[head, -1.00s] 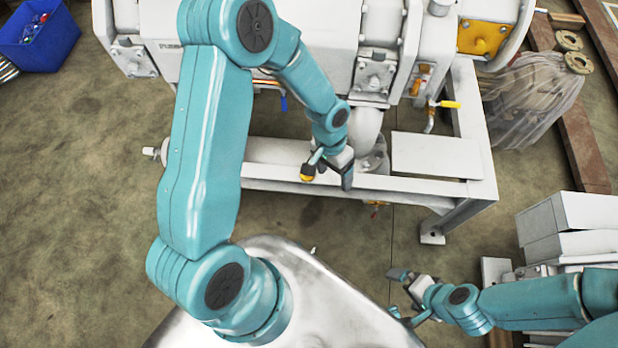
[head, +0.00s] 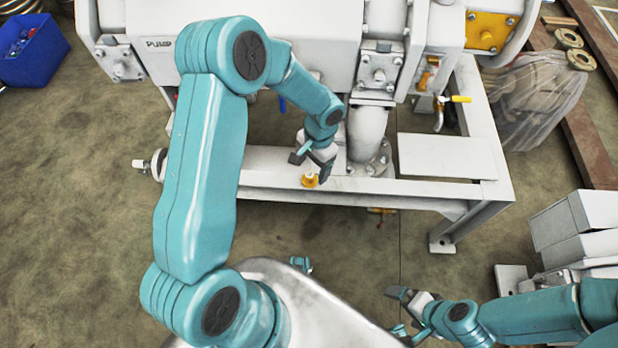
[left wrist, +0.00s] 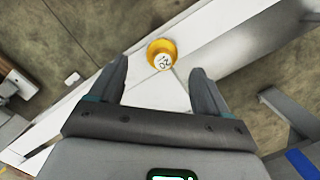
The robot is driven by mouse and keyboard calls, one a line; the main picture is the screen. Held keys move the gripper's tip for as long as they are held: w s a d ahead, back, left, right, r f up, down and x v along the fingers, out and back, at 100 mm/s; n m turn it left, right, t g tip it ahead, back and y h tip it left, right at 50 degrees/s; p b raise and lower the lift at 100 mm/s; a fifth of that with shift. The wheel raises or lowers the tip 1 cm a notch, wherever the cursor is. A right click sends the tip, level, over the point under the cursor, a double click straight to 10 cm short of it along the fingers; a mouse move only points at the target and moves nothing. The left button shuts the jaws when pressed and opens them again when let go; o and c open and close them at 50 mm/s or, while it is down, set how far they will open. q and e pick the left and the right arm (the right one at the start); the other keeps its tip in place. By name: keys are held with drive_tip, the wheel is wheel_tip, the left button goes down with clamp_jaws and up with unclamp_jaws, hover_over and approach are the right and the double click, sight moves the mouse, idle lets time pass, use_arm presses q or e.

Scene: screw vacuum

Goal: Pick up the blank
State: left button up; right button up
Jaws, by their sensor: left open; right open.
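The blank (head: 310,181), a small yellow round piece, sits on the front beam of the white pump frame (head: 400,199). In the left wrist view the blank (left wrist: 162,55) has a pale marked face and lies between the lines of the two fingers, just past their tips. My left gripper (head: 309,163) is open and empty, just behind the blank in the head view. It also shows in the left wrist view (left wrist: 160,70), with its fingers spread. I cannot tell its height above the blank. My right gripper (head: 401,315) is open and empty at the lower right, far from the blank.
The white pump (head: 260,60) stands behind the frame, with a vertical pipe (head: 367,135) right of my left gripper. A valve with a yellow handle (head: 460,99) is further right. White boxes (head: 575,225) stand at the right. A blue bin (head: 35,50) is at the upper left.

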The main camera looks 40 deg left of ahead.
sight(310, 174)
use_arm(q)
drive_tip(key=f, duration=0.1)
drive_tip(key=f+b, duration=0.1)
drive_tip(key=f, duration=0.3)
drive_tip(key=shift+s+a, duration=0.3)
drive_tip(key=c, duration=1.1)
drive_tip(key=shift+c, duration=0.2)
drive_tip(key=shift+r, duration=0.15)
wheel_tip(310, 174, up, 20)
drive_tip(key=p, duration=0.4)
drive_tip(key=shift+n, duration=0.3)
